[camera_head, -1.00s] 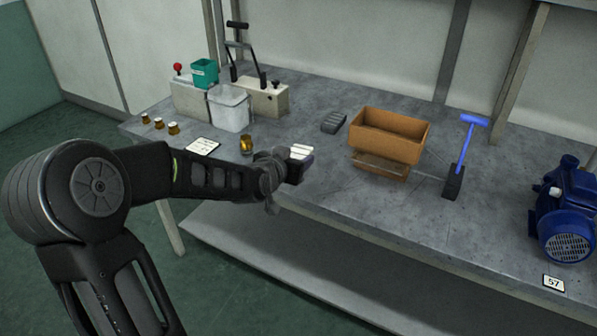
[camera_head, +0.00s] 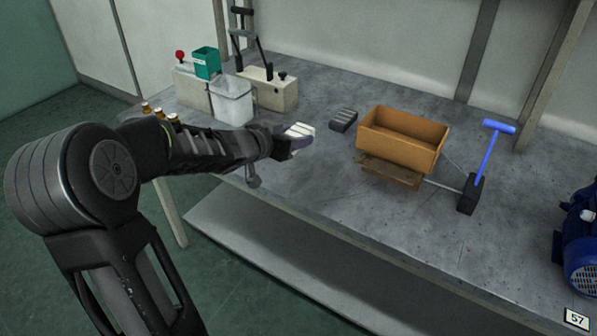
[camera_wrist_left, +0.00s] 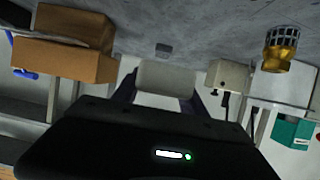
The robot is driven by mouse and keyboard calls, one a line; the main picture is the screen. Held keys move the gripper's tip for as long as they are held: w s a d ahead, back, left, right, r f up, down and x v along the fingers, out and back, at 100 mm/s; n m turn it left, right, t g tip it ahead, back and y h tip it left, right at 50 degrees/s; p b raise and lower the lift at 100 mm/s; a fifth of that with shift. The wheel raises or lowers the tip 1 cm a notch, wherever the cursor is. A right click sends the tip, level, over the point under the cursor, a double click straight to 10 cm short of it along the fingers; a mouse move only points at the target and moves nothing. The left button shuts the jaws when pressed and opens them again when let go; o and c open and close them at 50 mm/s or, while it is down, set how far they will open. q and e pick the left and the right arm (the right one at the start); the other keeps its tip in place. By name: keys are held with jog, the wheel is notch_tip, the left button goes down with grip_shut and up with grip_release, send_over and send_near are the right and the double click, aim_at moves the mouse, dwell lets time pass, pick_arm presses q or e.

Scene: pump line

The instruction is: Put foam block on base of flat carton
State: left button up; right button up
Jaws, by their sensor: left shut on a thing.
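My left gripper (camera_head: 296,141) is shut on a pale, light-coloured foam block (camera_head: 300,130) and holds it over the bench. In the left wrist view the block (camera_wrist_left: 165,78) sits between the two dark fingers. To the right of the gripper, clearly apart from it, is an open-topped orange-brown carton (camera_head: 404,145) on the bench. A flat brown piece (camera_head: 390,174) shows low at its front; I cannot tell whether it is part of the carton. The carton also shows at the upper left of the left wrist view (camera_wrist_left: 65,60). My right gripper is not in view.
A dark ribbed block (camera_head: 343,120) lies between gripper and carton. A blue-handled tool (camera_head: 488,155) stands right of the carton. A white bin (camera_head: 231,100), a green box (camera_head: 206,63) and a lever device (camera_head: 268,88) are at the back left. The front bench middle is clear.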

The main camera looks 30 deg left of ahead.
aim_at(292, 176)
pick_arm(q)
jog(key=shift+s+r, duration=0.2)
jog(key=shift+s, duration=0.4)
jog(key=shift+w+f, duration=0.2)
jog(key=shift+s+a+r, duration=0.1)
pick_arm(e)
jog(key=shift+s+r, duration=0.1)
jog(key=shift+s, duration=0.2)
